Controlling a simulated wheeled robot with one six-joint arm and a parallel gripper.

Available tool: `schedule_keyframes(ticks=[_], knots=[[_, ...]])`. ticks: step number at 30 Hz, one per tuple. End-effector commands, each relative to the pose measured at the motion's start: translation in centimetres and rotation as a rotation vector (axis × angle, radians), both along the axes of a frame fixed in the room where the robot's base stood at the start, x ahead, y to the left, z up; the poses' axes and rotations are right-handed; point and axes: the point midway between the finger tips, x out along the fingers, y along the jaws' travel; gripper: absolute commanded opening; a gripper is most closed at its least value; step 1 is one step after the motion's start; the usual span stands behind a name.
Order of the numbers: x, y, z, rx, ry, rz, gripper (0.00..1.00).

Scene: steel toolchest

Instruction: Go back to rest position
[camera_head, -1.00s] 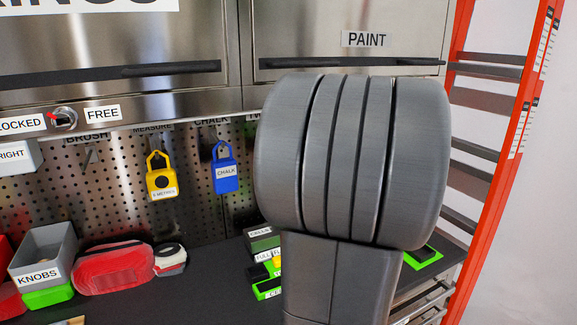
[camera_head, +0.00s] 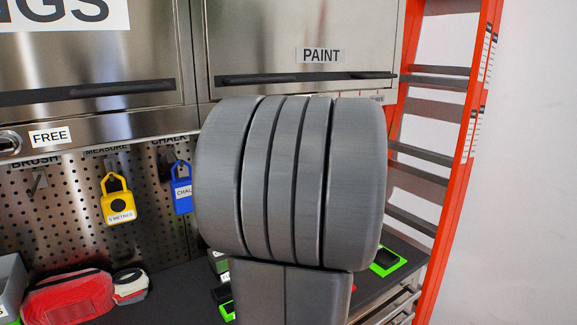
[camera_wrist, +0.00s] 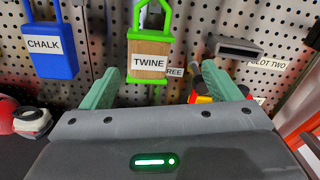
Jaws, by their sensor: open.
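My arm, a large grey rounded joint and link, fills the middle of the head view and hides part of the pegboard and worktop. My gripper (camera_wrist: 161,70) shows in the wrist view, with two green fingers spread apart. A wooden block labelled TWINE (camera_wrist: 149,64) with a green loop hangs on the pegboard (camera_wrist: 112,20) and appears between the fingers. I see no finger touching it, though its depth from them is hard to judge. The gripper itself does not show in the head view.
Yellow (camera_head: 118,203) and blue (camera_head: 182,191) tags hang on the pegboard. A red pouch (camera_head: 68,298) lies on the dark worktop (camera_head: 178,283). Steel cabinets (camera_head: 300,40) are above. An orange ladder (camera_head: 463,150) stands at right, beside a bare white wall (camera_head: 535,180).

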Motion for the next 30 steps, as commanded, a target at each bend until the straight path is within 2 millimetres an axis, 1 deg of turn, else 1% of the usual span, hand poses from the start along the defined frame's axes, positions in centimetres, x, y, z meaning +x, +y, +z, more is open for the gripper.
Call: schedule_keyframes(ticks=[1, 4, 10, 19, 22, 26, 30], knots=[[0.6, 0.4, 0.0, -0.001, 0.003, 0.003, 0.83], [1.5, 1.0, 0.1, 0.0, 0.0, 0.002, 0.83], [2.3, 1.6, 0.0, -0.001, 0.001, 0.0, 0.83], [2.3, 1.6, 0.0, -0.001, 0.0, 0.0, 0.83], [2.2, 1.6, -0.3, -0.005, 0.004, 0.002, 0.83], [1.8, 1.7, -1.3, -0.022, 0.017, 0.008, 0.83], [1.1, 1.8, -2.9, -0.051, 0.04, 0.021, 0.83]])
